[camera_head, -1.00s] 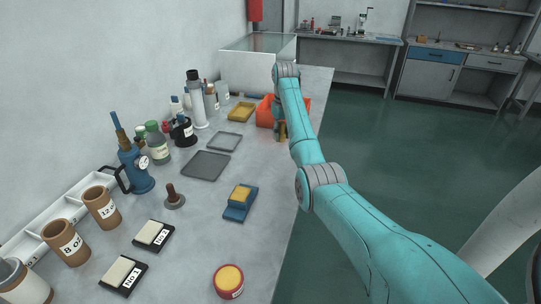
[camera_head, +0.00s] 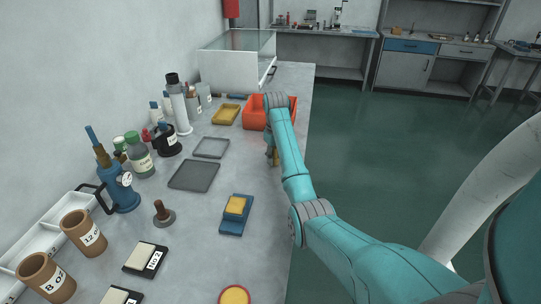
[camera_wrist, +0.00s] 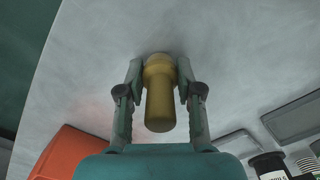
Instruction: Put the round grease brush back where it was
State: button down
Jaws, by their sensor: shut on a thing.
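The round grease brush shows in the wrist view as a tan-yellow, stepped cylinder (camera_wrist: 160,95), and my gripper (camera_wrist: 160,82) is shut on it, one finger on each side. In the head view my gripper (camera_head: 272,153) is near the bench's right edge, in front of the orange bin, and mostly hidden by my arm. Only a small yellowish piece of the brush (camera_head: 276,158) shows below it. I cannot tell whether the brush touches the bench.
The orange bin (camera_head: 256,117) stands behind my gripper. A dark grey tray (camera_head: 194,176), a lighter tray (camera_head: 211,148) and a yellow tray (camera_head: 226,114) lie to its left. A blue block with a yellow top (camera_head: 236,212) is nearer. Bare grey bench (camera_head: 245,165) surrounds the gripper.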

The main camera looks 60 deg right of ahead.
jog(key=shift+f, duration=0.25)
jog(key=c, duration=0.8)
grip_release()
jog(key=shift+o, duration=0.2)
